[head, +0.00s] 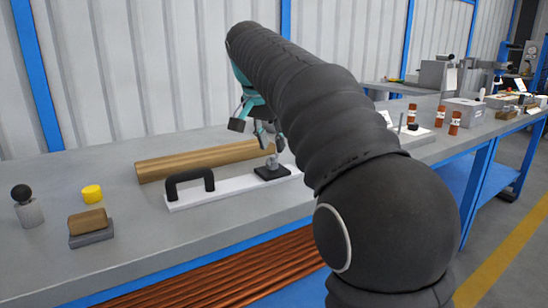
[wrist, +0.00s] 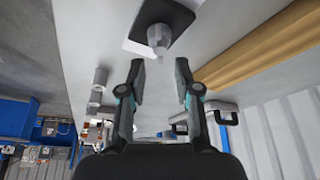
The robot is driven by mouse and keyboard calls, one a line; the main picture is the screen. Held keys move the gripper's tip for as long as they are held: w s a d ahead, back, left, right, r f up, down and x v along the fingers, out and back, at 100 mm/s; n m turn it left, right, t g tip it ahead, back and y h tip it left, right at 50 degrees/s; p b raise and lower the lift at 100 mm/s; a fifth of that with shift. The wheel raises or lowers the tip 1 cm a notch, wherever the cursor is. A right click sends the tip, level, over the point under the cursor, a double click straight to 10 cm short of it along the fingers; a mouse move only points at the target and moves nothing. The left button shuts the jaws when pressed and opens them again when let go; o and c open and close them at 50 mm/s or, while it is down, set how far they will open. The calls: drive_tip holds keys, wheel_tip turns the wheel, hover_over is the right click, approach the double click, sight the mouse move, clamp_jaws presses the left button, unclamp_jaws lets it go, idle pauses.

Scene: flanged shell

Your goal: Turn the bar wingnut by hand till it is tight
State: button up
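The bar wingnut is a small grey knob (head: 272,162) on a black square block (head: 268,173) at the right part of a white bar (head: 230,188). A black arched handle (head: 190,178) stands on the bar's left part. In the wrist view the grey wingnut (wrist: 158,38) shows over the black block (wrist: 180,20), beyond the fingertips. My gripper (wrist: 160,70) is open and empty, its two fingers apart. In the head view my gripper (head: 260,133) hangs just above the wingnut; whether they touch is hard to tell. My arm hides the bar's right end.
A brown cardboard-like roll (head: 205,160) lies behind the bar. Red-brown bottles (head: 454,122) and a box (head: 463,110) stand at right. Bare bench lies in front of the bar.

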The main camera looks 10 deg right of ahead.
sight(275, 154)
drive_tip(key=shift+b+x, duration=0.3)
drive_tip(key=shift+x, duration=1.45)
clamp_jaws()
